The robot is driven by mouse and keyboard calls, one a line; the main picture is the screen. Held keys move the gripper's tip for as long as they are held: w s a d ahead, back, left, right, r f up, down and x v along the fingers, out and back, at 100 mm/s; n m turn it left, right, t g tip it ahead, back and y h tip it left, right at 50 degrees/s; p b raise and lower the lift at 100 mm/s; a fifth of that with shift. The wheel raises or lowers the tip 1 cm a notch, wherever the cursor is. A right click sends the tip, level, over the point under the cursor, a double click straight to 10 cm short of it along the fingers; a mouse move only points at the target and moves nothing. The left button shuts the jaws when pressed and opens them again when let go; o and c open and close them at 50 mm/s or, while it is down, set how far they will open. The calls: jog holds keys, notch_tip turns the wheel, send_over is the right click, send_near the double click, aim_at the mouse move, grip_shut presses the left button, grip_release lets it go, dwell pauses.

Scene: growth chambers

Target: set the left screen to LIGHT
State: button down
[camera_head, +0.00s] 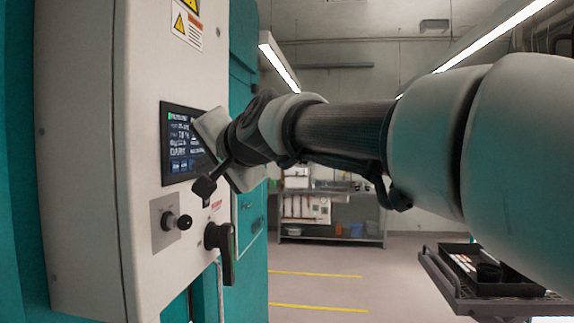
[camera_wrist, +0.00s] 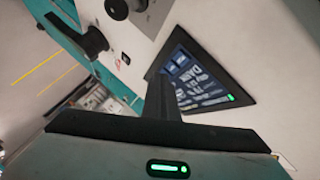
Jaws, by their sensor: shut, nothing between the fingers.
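The screen (camera_head: 176,146) is a dark panel on the front of a white cabinet (camera_head: 88,150) at the left. It shows white text, with a line that seems to read DARK, and blue buttons along its bottom. In the wrist view the screen (camera_wrist: 208,88) appears rotated, with DARK legible and a green mark at one corner. My gripper (camera_wrist: 162,78) is shut and empty, its dark fingers reaching toward the screen's button end. They cover part of that end; I cannot tell whether they touch it. In the head view, the wrist hides the screen's right edge.
A knob (camera_head: 176,221) and a black handle (camera_head: 220,250) stick out below the screen. Warning labels (camera_head: 187,22) are above it. A cart with a dark tray (camera_head: 440,254) stands at the lower right. A shelf (camera_head: 330,228) is at the back. The middle floor is clear.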

jog(key=shift+a, duration=0.15)
jog(key=shift+a+p, duration=0.3)
jog(key=shift+p, duration=0.05)
jog(key=shift+a, duration=0.3)
dwell(0.9)
jog(key=shift+d, duration=0.1)
jog(key=shift+d+b, duration=0.55)
jog(key=shift+d, duration=0.05)
